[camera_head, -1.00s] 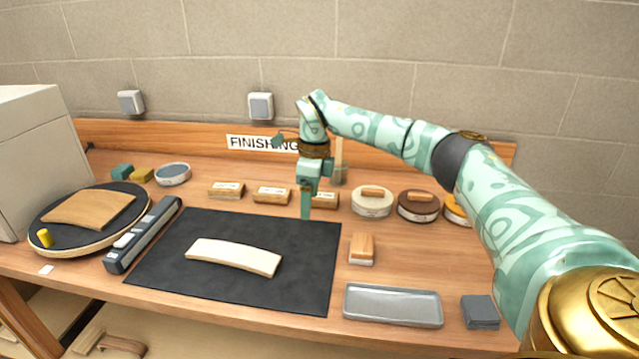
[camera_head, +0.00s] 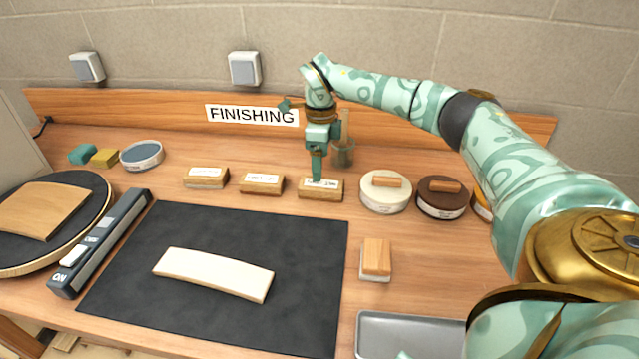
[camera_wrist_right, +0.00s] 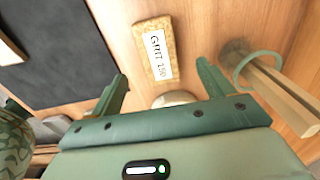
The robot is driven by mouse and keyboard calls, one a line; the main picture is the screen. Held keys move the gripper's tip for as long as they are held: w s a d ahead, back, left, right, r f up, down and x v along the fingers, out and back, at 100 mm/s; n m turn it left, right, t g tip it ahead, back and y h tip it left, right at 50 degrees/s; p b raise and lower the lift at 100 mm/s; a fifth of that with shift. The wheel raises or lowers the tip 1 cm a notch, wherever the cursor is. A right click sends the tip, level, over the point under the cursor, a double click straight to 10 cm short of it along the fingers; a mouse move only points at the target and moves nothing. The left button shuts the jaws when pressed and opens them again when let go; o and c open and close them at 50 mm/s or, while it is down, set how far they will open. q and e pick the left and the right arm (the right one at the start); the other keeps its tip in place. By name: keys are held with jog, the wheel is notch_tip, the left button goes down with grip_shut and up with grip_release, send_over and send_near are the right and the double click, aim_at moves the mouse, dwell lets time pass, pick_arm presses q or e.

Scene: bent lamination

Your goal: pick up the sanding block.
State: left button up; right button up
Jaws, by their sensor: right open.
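Three cork-brown sanding blocks with white labels stand in a row behind the dark mat: a left one (camera_head: 206,178), a middle one (camera_head: 261,184) and a right one (camera_head: 321,190). My right gripper (camera_head: 317,178) points down at the right block, its fingers overlapping it in the head view. Nothing is held. Whether the fingers touch the block cannot be told. My left gripper is out of view.
A jar with sticks (camera_head: 342,152) stands close behind the right gripper. Round tins, one pale (camera_head: 386,193) and one brown (camera_head: 442,198), stand to the right. A wooden-topped block (camera_head: 376,258) sits right of the dark mat (camera_head: 240,235), which bears a pale curved strip (camera_head: 213,273).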

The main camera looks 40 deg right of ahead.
aim_at(321, 184)
notch_tip(321, 184, down, 3)
jog(key=shift+r, duration=0.1)
notch_tip(321, 184, down, 5)
jog(key=b, duration=0.2)
jog(key=shift+s+b, duration=0.15)
jog(key=shift+b, duration=0.15)
jog(key=shift+r, duration=0.1)
jog(key=c, duration=1.1)
